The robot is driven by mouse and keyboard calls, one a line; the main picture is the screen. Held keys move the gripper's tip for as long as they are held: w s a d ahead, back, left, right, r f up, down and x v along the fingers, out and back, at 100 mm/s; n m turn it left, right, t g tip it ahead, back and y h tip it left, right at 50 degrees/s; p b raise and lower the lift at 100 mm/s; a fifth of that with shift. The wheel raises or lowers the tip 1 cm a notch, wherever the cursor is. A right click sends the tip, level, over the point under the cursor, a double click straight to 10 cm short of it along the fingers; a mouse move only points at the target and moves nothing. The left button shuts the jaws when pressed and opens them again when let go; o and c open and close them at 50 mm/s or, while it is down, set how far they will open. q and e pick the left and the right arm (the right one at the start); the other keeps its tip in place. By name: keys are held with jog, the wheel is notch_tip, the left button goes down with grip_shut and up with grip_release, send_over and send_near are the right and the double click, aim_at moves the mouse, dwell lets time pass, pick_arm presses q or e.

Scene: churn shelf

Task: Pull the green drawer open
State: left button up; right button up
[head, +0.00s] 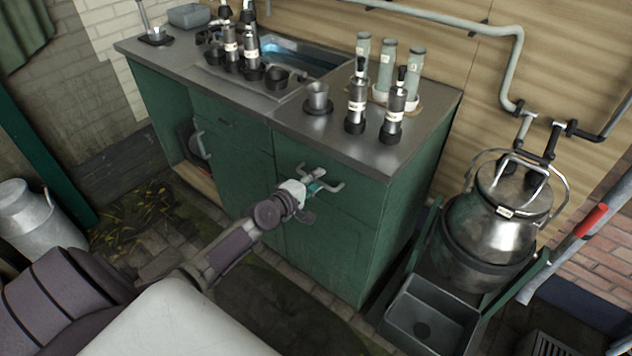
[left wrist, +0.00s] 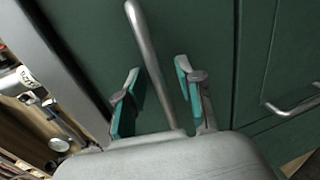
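The green drawer (head: 358,200) is at the top right of the green cabinet, under the metal worktop, and its front looks flush with the cabinet. Its metal bar handle (head: 335,187) also shows in the left wrist view (left wrist: 147,45). My left gripper (head: 316,186) is at the handle and partly hides it in the head view. In the left wrist view the left gripper's teal-padded fingers (left wrist: 158,98) are open, one on each side of the bar, with gaps visible. My right gripper is not in view.
Cups and bottles stand on the worktop (head: 290,115) above the drawer. Another handle (left wrist: 292,107) shows on the neighbouring green panel in the left wrist view. A metal churn (head: 490,240) and a grey basin (head: 432,315) stand to the right. The floor before the cabinet is mostly clear.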

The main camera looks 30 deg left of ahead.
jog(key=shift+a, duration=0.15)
pick_arm(q)
grip_shut()
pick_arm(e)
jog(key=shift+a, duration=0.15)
pick_arm(q)
jog(key=shift+f, duration=0.1)
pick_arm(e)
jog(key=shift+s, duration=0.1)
